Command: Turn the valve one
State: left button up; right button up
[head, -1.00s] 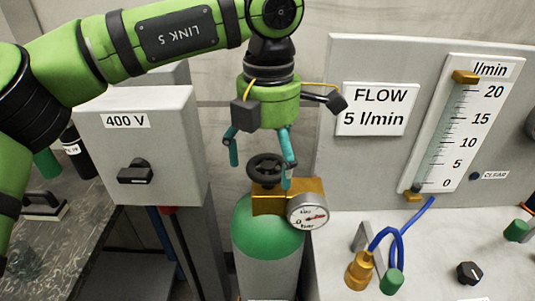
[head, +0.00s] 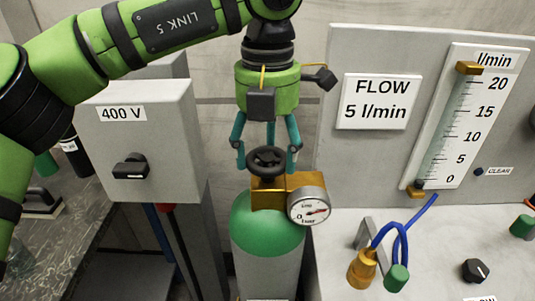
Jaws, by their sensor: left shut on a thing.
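The valve is a black handwheel (head: 267,161) on a brass block (head: 303,181) at the top of a gas cylinder (head: 268,228) with a green shoulder. A round pressure gauge (head: 309,206) sits on the block's right front. My left gripper (head: 267,158) comes down from above with its teal fingers on both sides of the handwheel, shut on it. My right gripper is not in view.
A grey 400 V box (head: 143,140) with a black knob stands left of the cylinder. At right are a FLOW 5 l/min sign (head: 376,102), a flow meter (head: 452,120) and a bench with blue hoses (head: 385,232) and a black knob (head: 475,270).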

aim_at(268, 157)
pick_arm(q)
jog(key=shift+f+n, duration=0.1)
jog(key=shift+n, duration=0.2)
jog(key=o, duration=1.1)
jog(key=shift+o, duration=0.2)
notch_tip(268, 157, up, 12)
